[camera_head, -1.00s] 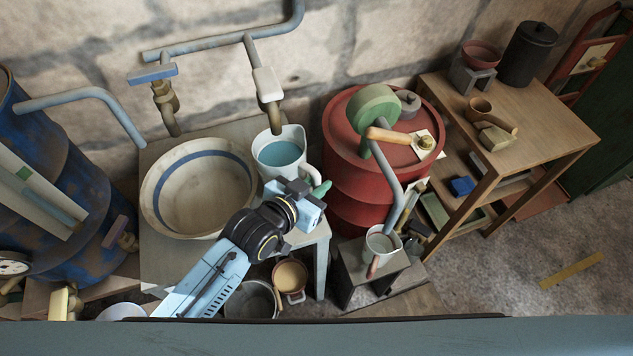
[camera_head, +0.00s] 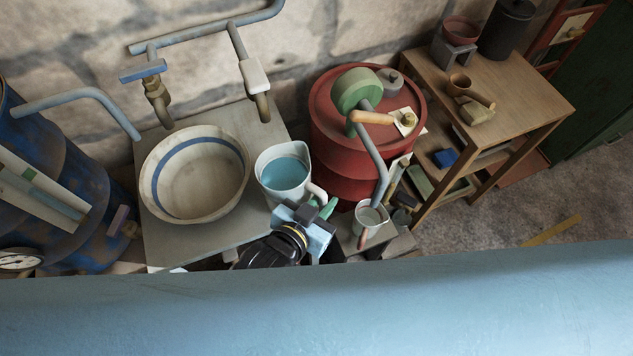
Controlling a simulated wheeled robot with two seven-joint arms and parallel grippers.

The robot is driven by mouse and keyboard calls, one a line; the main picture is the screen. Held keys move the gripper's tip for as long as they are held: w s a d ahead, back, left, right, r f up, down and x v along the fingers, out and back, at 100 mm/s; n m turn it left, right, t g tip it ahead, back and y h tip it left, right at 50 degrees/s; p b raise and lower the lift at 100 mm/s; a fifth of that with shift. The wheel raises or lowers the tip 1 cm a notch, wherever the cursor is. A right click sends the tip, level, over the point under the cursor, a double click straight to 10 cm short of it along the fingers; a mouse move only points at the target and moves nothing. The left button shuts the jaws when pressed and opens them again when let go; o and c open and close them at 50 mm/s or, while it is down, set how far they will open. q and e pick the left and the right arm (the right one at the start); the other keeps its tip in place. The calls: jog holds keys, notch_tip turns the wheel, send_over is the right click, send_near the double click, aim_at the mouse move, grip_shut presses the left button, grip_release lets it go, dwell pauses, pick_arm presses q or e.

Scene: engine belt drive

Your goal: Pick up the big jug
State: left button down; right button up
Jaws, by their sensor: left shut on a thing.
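The big jug (camera_head: 282,172) is white, with blue-green liquid inside, and stands upright near the right edge of the grey table, just right of the basin. Its handle (camera_head: 316,193) points down and to the right. My left gripper (camera_head: 320,208) is at the handle and shut on it, with the green fingertips partly showing beside it. The gripper body hides part of the jug's lower side. I cannot tell whether the jug's base touches the table. My right gripper is not in view.
A cream basin (camera_head: 200,178) with a blue ring sits left of the jug. A tap pipe (camera_head: 262,105) hangs behind it. A red drum (camera_head: 345,150) with a green wheel stands to the right. A small jug (camera_head: 366,222) is below the drum. A wooden shelf table (camera_head: 520,85) stands farther right.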

pick_arm(q)
jog(key=s+d+p, duration=0.1)
jog(key=s+d, duration=0.1)
jog(key=s, duration=0.5)
jog(key=shift+s+d+r+p, duration=0.15)
jog(key=shift+s+d+p, duration=0.15)
jog(key=shift+p, duration=0.1)
jog(key=shift+s, duration=0.1)
